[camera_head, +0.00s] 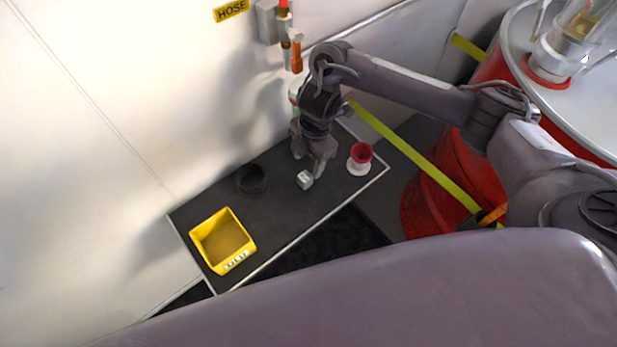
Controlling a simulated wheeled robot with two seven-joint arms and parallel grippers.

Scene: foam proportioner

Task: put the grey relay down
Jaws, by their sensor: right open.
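The grey relay (305,180), a small light-grey block, is on the dark shelf (290,215), between a black ring-shaped cup and a red-and-white cup. My right gripper (312,168) reaches down from above, just behind the relay. Its jaws are open, with the fingertips very close to the block. I cannot tell whether a finger still touches it. My left gripper is not in view.
A yellow bin (224,241) stands at the shelf's left end. The black cup (251,179) sits near the wall, and the red-and-white cup (360,158) is right of the relay. A red drum (440,190) stands on the right. The shelf's front middle is clear.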

